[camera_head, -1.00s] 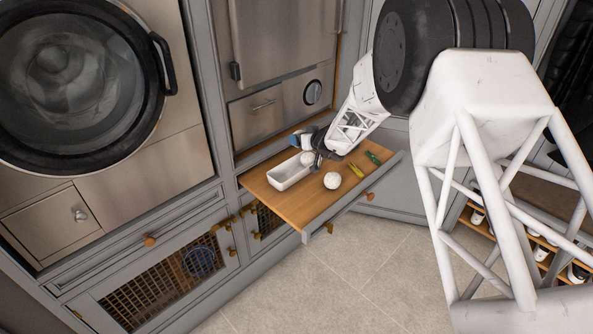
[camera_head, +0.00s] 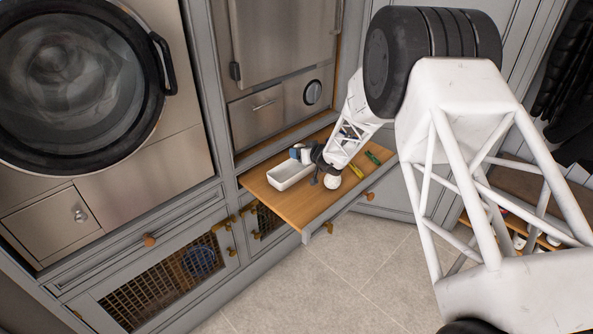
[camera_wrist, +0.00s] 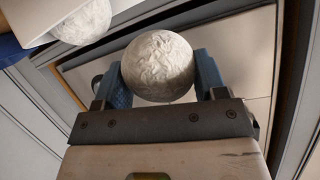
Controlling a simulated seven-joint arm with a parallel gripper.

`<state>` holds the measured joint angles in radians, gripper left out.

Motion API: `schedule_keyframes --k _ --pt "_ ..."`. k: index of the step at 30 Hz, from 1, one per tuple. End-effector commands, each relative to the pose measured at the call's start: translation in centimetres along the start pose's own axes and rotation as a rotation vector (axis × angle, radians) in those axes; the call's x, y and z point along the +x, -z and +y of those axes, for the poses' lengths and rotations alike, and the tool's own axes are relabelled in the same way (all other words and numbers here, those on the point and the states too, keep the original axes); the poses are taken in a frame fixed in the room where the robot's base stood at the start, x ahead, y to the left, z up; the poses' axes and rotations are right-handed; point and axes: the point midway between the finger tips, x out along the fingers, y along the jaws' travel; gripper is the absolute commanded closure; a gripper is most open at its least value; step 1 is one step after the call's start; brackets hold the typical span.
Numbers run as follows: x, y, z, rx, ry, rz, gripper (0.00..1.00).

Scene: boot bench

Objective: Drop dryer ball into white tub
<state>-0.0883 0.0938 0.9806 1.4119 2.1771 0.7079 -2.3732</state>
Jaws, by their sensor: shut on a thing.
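My gripper (camera_wrist: 164,82) is shut on a white, wrinkled dryer ball (camera_wrist: 158,66), held between its blue finger pads. In the head view my gripper (camera_head: 306,166) is over the pull-out board, beside the right end of the white tub (camera_head: 285,178); the held ball is hard to make out there. A second white ball (camera_head: 332,182) shows on the board just right of my gripper. A white ball (camera_wrist: 82,22) also shows at the upper left of the wrist view, cut by the edge. The tub's right end is partly hidden.
The wooden pull-out board (camera_head: 306,208) carries a yellow tool (camera_head: 356,171) and a green tool (camera_head: 373,158) at its right. Appliance fronts stand behind the board. Its front part is bare. Grey floor (camera_head: 340,275) lies below.

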Motion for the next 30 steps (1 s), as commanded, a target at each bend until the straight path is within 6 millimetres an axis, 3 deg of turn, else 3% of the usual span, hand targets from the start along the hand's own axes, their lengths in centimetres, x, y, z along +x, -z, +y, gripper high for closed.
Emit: schedule_keyframes --k 10,11,16,30 --pt "0.05 -0.12 0.03 0.000 0.000 0.000 0.58" --pt "0.05 -0.11 0.03 0.000 0.000 0.000 0.32" --pt "0.05 -0.11 0.03 0.000 0.000 0.000 0.06" --pt "-0.24 -0.09 0.03 -0.001 0.000 0.000 0.05"
